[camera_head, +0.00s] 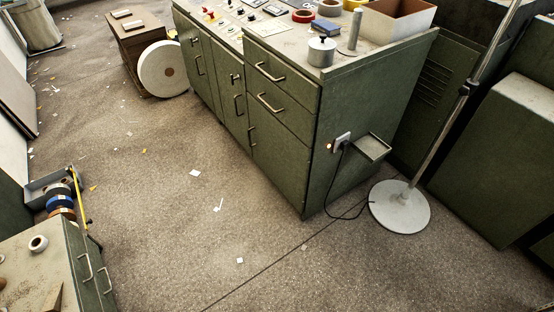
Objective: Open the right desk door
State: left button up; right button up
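A green desk (330,92) stands in the upper middle with its fronts facing left and down in the picture. Its right door (278,160) is under two drawers, with a vertical metal handle (252,136) near its left edge. The right door looks shut. The two drawers above it, with handles (270,73) and (270,103), look shut. Farther left, a narrow front with a handle (238,104) and another door with a handle (199,65) also look shut. Neither of my grippers is in view.
The floor (180,220) before the desk is open, with scattered paper scraps. A round white stand base (399,206) and a black cable (340,185) are by the desk's right side. A low green cabinet (85,262) stands at lower left. A white roll (163,69) stands at upper left.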

aim_at(283, 157)
jog(key=i+j+z, duration=0.25)
jog(key=i+j, duration=0.2)
jog(key=i+j+z, duration=0.25)
jog(key=i+j, duration=0.3)
jog(key=i+j+z, duration=0.25)
jog(key=i+j, duration=0.15)
jog(key=j, duration=0.25)
